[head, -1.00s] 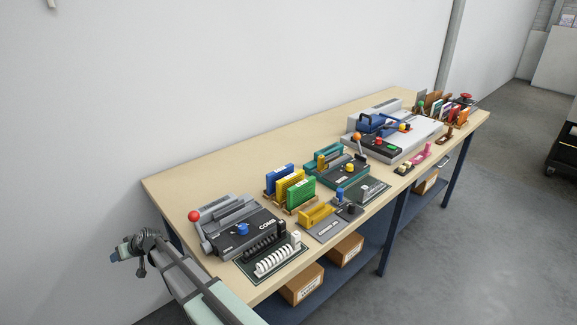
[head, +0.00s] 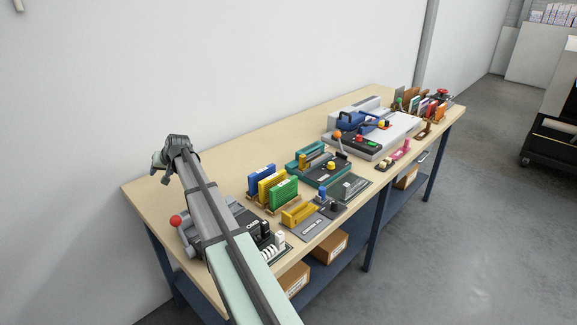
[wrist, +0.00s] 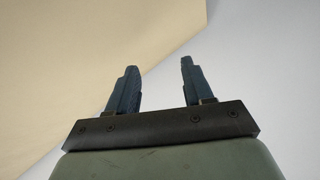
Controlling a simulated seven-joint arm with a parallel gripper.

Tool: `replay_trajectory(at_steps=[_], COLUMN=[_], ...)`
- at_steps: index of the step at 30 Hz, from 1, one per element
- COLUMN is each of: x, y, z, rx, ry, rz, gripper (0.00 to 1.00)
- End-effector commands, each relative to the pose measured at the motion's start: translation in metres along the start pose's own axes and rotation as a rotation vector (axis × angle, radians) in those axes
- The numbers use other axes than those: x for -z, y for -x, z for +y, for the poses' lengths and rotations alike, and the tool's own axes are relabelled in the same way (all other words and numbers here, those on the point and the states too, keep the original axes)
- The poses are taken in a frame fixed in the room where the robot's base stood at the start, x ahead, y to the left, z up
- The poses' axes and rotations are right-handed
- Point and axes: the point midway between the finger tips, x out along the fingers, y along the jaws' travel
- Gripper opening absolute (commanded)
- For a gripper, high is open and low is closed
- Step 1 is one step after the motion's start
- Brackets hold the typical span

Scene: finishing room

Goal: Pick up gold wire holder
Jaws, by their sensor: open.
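The gold wire holder looks to be the small yellow-gold tray (head: 299,214) on a grey base near the table's front edge, in front of the green binder. It stands upright and nothing touches it. My gripper (wrist: 159,66) is open and empty in the wrist view, its two blue fingers apart over bare tabletop and pale wall. In the head view the end of my arm is raised over the table's left end, left of and well apart from the holder. The fingers are hard to make out there. The holder is not in the wrist view.
My arm partly covers the comb binding machine with its red-knobbed lever (head: 176,221). Blue, yellow and green binders (head: 284,193) stand behind the holder. A teal punch (head: 318,169) and a large grey machine (head: 383,140) are farther right. The back-left tabletop (head: 232,150) is clear.

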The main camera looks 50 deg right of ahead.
Motion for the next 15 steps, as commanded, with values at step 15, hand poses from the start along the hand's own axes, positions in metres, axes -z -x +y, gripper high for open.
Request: replay_trajectory(at_steps=[15], x=[0.053], y=[0.226], z=[0.287], rx=[-0.670], ry=[-0.623], rz=[-0.026], gripper=[0.51])
